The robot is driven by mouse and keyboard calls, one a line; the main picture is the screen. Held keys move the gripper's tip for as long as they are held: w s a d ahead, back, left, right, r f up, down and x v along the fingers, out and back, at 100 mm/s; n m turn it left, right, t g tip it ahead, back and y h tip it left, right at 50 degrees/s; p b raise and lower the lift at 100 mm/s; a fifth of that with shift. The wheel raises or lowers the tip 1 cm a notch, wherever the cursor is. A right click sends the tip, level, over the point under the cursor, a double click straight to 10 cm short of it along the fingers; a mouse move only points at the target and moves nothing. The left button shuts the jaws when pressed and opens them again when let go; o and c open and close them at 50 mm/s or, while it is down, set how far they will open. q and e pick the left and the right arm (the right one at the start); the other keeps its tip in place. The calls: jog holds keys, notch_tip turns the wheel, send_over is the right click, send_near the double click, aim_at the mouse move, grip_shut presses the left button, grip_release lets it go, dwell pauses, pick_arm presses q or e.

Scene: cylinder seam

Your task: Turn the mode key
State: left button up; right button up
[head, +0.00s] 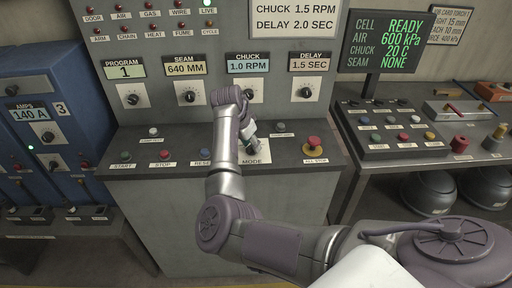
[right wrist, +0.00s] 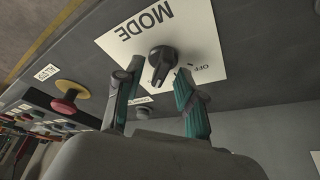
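The mode key is a black knob (right wrist: 162,60) on a white plate marked MODE (right wrist: 150,28) in the right wrist view. Its pointer part faces toward my gripper, and "OFF" is printed beside it. My right gripper (right wrist: 158,74) is open, with one teal-padded fingertip on each side of the knob's near end; I cannot tell whether they touch it. In the head view, my right gripper (head: 250,138) is over the MODE plate (head: 256,161) on the console's sloped shelf and mostly hides the key. My left gripper is not in view.
A red stop button (head: 314,144) on a yellow base is right of the key. START, STOP and RESET buttons (head: 164,154) are to the left. Dials (head: 190,96) line the upright panel behind. A status screen (head: 386,42) and a button box (head: 396,128) stand at right.

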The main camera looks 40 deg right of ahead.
jog(key=shift+a, duration=0.1)
grip_shut()
dwell(0.3)
jog(key=shift+r+n+p, duration=0.15)
jog(key=shift+n+p, duration=0.35)
jog(key=shift+p, duration=0.4)
jog(key=n+t+p, duration=0.1)
jog(key=n+p, duration=0.2)
jog(key=p, duration=0.1)
jog(key=n+t+y+p, duration=0.1)
jog(key=n+p, duration=0.1)
jog(key=p, duration=0.3)
jog(key=shift+s+d+r+n, duration=0.1)
jog(key=shift+s+d+n, duration=0.1)
jog(key=shift+n, duration=0.2)
jog(key=shift+w+f+n+t+y+p, duration=0.15)
jog(key=shift+n+t+y+p, duration=0.3)
jog(key=shift+n+p, duration=0.75)
jog(key=shift+f, duration=0.1)
